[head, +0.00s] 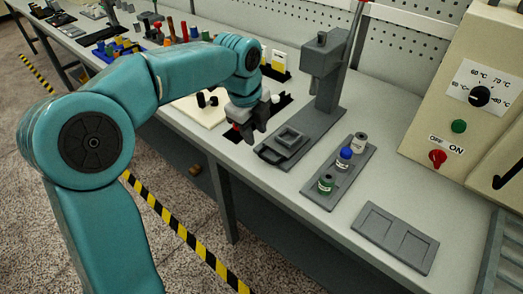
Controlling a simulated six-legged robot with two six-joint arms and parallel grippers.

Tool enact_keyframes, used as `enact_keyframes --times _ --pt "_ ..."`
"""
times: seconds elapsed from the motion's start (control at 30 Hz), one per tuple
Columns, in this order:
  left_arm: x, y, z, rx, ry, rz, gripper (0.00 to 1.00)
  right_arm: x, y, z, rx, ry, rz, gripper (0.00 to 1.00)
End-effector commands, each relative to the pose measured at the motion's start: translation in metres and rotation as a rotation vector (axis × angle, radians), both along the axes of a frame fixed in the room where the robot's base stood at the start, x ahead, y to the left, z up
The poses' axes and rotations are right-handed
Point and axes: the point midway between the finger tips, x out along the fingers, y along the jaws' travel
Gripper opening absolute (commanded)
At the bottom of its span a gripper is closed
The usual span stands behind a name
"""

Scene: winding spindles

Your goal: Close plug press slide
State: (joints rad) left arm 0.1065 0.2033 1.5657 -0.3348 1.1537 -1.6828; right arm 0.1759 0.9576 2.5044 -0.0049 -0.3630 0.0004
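The grey plug press (322,62) stands on the bench right of centre, with an upright column and a head above its long base. The press slide (284,146) sits on the front part of the base, out in front of the press head. It has a raised square pocket and a loop handle (267,157) at its front end. My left gripper (247,130) hangs just left of the slide, pointing down, and seems apart from the handle. Its fingers are dark and small, so their opening is unclear. My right gripper is out of view.
A grey rack (341,180) with several capped cylinders and a flat two-recess tray (395,238) lie right of the press. A control box (462,110) with a knob and buttons stands far right. A cream board (202,108) lies behind my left arm.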

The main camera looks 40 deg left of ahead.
Motion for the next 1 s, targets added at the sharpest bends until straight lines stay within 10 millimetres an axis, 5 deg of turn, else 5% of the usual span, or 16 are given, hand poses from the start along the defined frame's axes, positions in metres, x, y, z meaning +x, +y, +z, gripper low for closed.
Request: enact_keyframes --times 0.33,0.77,0.8,0.9,1.0 --pt "0.016 -0.002 -0.070 -0.001 0.002 -0.003 0.36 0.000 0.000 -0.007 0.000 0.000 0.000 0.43" --pt "0.022 -0.003 -0.084 0.000 -0.001 -0.004 0.36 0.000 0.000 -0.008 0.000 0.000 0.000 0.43" --pt "0.022 -0.003 -0.084 0.000 -0.001 -0.004 0.33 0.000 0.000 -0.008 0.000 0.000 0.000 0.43" --pt "0.021 -0.003 -0.084 0.000 -0.001 -0.004 0.00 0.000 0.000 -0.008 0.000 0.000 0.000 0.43" --pt "0.021 -0.003 -0.083 0.000 -0.001 -0.004 0.00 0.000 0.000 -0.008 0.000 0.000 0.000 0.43"
